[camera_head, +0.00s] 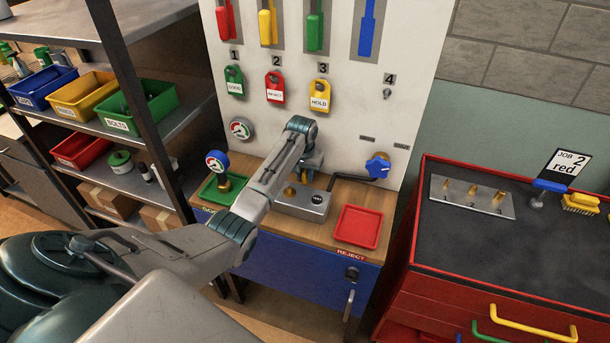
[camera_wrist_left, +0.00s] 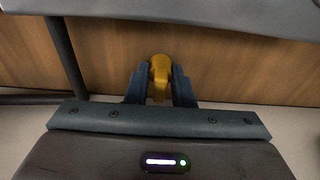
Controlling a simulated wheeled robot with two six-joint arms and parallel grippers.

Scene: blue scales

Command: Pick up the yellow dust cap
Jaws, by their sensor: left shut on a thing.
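The yellow dust cap (camera_wrist_left: 160,75) is between the two dark blue fingers of my left gripper (camera_wrist_left: 160,88) in the left wrist view. The gripper is shut on it. In the head view my left arm reaches over the wooden bench, and the left gripper (camera_head: 308,172) is above the grey metal block (camera_head: 315,202), partly hidden by its own wrist. A small yellow piece shows beneath the gripper there, and a brass-yellow fitting (camera_head: 290,192) stands on the block. I cannot tell whether the cap touches the block. My right gripper is not in view.
A red tray (camera_head: 358,227) lies right of the block, and a green tray (camera_head: 221,189) with a gauge lies left. A white panel (camera_head: 340,110) with tags and a blue valve knob (camera_head: 378,166) rises behind. A red tool cabinet (camera_head: 425,265) stands at the right.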

